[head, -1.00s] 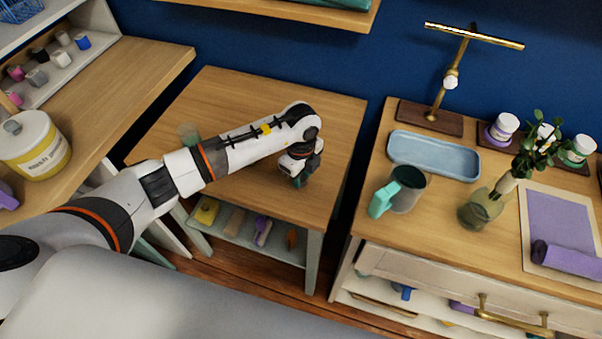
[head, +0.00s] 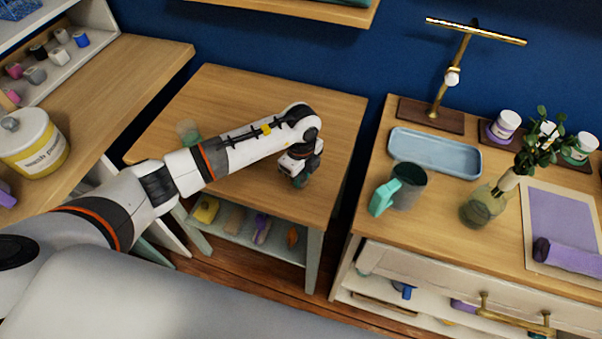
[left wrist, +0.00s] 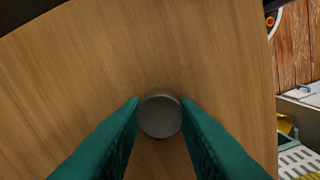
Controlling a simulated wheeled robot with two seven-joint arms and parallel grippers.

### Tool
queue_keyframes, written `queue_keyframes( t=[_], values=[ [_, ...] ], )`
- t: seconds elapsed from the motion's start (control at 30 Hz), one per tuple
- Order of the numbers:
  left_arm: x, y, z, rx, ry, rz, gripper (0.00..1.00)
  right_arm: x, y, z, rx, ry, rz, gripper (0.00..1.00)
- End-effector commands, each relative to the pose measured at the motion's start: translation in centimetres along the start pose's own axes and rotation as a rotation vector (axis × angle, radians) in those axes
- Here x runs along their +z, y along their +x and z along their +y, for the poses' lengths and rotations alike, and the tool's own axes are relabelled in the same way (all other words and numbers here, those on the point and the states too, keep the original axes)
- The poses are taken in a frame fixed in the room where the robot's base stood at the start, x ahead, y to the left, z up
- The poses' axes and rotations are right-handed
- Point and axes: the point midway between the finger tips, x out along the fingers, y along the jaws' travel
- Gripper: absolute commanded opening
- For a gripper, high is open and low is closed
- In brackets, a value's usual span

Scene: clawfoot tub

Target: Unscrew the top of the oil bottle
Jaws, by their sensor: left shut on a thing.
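My left gripper (head: 299,180) has teal fingers and is low over the front right part of the small wooden table (head: 240,95). In the left wrist view its fingers are shut on a round, flat, dark grey cap (left wrist: 160,117), seen from above. Whether a bottle stands beneath the cap cannot be told, as the cap and the hand hide what is below. A clear glass vessel (head: 188,132) with a green lower part stands on the table's left side, partly behind my left arm. My right gripper is not in view.
A cabinet at right carries a blue tray (head: 435,152), a grey mug with teal handle (head: 409,188), a glass vase (head: 482,208) and a brass stand (head: 450,78). A yellow-white jar (head: 35,145) is on the left counter. The small table's back is clear.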

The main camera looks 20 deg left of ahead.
Motion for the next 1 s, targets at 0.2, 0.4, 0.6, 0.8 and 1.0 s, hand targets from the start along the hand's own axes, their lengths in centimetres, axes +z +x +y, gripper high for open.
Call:
queue_keyframes(
  t=[0.2,0.4,0.6,0.8,1.0],
  values=[
    [0.02,0.01,-0.01,0.0,0.0,0.0,0.28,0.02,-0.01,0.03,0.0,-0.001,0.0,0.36],
    [0.01,0.0,-0.01,0.0,0.0,0.0,0.52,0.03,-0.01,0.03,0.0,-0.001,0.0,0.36],
    [0.01,0.0,-0.01,0.0,0.0,0.0,0.52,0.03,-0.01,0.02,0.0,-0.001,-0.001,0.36],
    [0.0,-0.01,0.0,0.0,0.0,0.0,0.52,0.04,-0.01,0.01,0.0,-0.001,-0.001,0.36],
    [0.0,-0.16,0.0,0.0,0.0,0.0,0.52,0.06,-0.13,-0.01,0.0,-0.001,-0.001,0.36]
  ],
)
